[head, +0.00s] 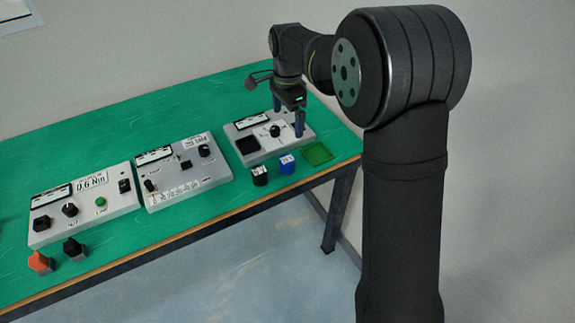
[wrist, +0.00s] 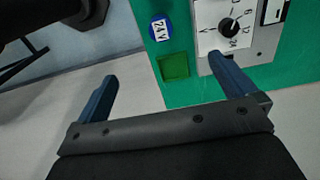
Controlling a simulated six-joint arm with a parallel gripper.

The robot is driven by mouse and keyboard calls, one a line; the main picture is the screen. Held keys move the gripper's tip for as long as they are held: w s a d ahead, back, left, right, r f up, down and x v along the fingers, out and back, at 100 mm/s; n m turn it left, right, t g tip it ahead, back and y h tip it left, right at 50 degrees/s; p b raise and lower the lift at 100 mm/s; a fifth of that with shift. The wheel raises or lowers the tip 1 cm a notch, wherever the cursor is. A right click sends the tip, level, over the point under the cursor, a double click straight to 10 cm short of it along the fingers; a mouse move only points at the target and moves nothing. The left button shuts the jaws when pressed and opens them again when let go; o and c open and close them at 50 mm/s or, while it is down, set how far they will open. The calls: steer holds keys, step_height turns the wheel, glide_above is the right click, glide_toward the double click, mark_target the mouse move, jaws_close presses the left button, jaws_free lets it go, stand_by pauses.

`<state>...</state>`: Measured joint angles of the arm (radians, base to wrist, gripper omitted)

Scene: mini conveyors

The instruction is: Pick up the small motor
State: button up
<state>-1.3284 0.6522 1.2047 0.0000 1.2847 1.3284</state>
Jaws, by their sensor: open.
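Two small cylinders stand on the green table in front of the right-hand panel: a black one (head: 259,176) with white marks and a blue one (head: 287,164) with a white label. The blue one shows from above in the wrist view (wrist: 160,27), its label reading 24V. I cannot tell for certain which is the small motor. My gripper (head: 288,115) has two blue fingers, apart and empty. In the head view it is over the right-hand panel. In the wrist view the cylinder lies beyond the gap between the fingertips (wrist: 163,68).
The right-hand panel (head: 268,140) has a knob and a dark square. Two more panels (head: 185,172) (head: 83,203) stand to the left. An orange piece (head: 40,262) and a black piece (head: 74,248) sit near the front edge.

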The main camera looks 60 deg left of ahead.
mark_target(287, 159)
steer(key=c, duration=0.7)
step_height(287, 159, down, 19)
steer(key=n, duration=2.1)
steer(key=shift+a+n, duration=0.1)
steer(key=shift+n, duration=0.2)
